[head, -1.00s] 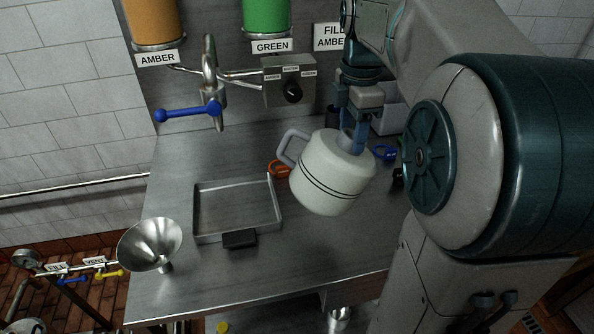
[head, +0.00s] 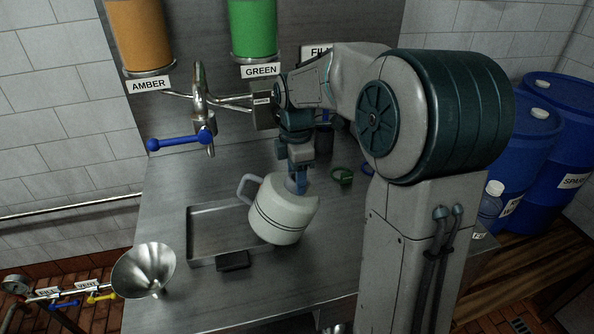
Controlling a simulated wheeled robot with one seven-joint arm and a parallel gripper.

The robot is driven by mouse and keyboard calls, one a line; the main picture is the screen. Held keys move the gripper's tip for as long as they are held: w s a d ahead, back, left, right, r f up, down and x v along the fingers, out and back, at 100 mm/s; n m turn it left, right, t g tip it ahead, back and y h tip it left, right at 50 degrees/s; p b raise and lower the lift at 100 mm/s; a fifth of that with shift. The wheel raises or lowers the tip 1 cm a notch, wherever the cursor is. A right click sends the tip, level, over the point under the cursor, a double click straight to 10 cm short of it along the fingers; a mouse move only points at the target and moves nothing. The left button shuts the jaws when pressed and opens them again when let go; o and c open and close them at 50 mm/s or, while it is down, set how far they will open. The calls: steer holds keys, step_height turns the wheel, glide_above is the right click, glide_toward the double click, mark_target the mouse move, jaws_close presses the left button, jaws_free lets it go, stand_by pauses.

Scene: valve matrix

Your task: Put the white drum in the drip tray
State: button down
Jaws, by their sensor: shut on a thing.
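The white drum (head: 282,212) has a grey side handle and dark bands around it. My gripper (head: 298,185) is shut on its top from above and holds it tilted. The drip tray (head: 206,240) is a shallow metal tray on the steel bench, with a dark block at its front edge. The drum overlaps the tray's right side in the head view and hides that part of it. I cannot tell how high the drum is above the tray or bench.
A steel funnel (head: 145,268) is at the bench's left front. A tap with a blue lever (head: 180,141) hangs behind the tray, under the amber tank (head: 140,38) and green tank (head: 252,30). A green ring-like item (head: 342,176) lies right of my gripper. Blue barrels (head: 522,140) stand at right.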

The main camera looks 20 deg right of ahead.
steer(key=shift+f, duration=0.2)
steer(key=c, duration=0.6)
jaws_free()
steer(key=shift+b, duration=0.35)
